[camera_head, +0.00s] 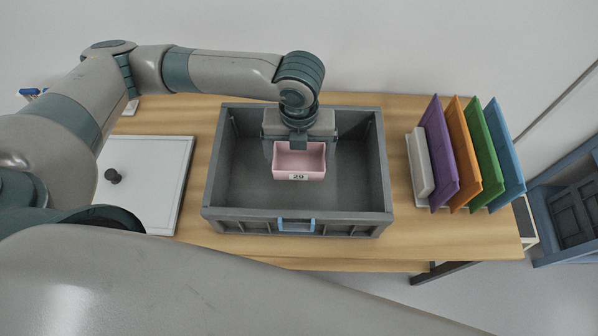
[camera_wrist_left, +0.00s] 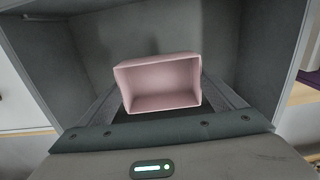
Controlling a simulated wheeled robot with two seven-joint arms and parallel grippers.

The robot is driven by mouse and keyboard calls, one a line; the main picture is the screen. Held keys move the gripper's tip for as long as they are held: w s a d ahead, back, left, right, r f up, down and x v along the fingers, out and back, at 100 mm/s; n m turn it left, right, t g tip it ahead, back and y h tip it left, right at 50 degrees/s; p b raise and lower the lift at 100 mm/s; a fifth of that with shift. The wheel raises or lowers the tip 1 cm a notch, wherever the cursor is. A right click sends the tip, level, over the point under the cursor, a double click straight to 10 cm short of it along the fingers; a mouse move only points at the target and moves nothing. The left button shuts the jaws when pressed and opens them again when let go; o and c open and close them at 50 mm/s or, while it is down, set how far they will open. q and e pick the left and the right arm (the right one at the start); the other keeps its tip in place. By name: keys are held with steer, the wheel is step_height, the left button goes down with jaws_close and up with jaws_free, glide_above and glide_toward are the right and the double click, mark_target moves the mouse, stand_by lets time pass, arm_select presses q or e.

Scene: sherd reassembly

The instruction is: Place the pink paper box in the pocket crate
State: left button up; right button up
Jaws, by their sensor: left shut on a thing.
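The pink paper box (camera_head: 299,173), open on top and labelled 29, is in my left gripper (camera_head: 298,146), which is shut on it. In the left wrist view the box (camera_wrist_left: 160,84) shows its open inside, close in front of the gripper. The box is within the outline of a grey crate (camera_head: 216,170) with a light blue handle on its front. I cannot tell whether the box touches the crate floor. A blue-grey crate with divided compartments (camera_head: 549,215) stands lower at the right edge, partly cut off; which crate is the pocket crate is not marked.
The grey crate stands on a wooden table (camera_head: 400,220). Upright purple, orange, green and blue panels (camera_head: 439,155) stand in a rack at the right. The grey crate's walls surround the gripper.

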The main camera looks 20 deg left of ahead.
mark_target(299, 165)
arm_select(q)
step_height(299, 165, down, 4)
steer(key=shift+r, duration=0.1)
steer(key=shift+f+p, duration=0.3)
steer(key=shift+f, duration=0.15)
step_height(299, 165, down, 3)
steer(key=shift+r, duration=0.15)
arm_select(e)
steer(key=shift+g, duration=0.7)
steer(key=s, duration=0.1)
steer(key=s+d, duration=0.1)
steer(key=s, duration=0.1)
steer(key=s+d, duration=0.1)
steer(key=s, duration=0.1)
steer(key=shift+s+f, duration=0.1)
steer(key=shift+f, duration=0.05)
arm_select(q)
steer(key=shift+f, duration=0.2)
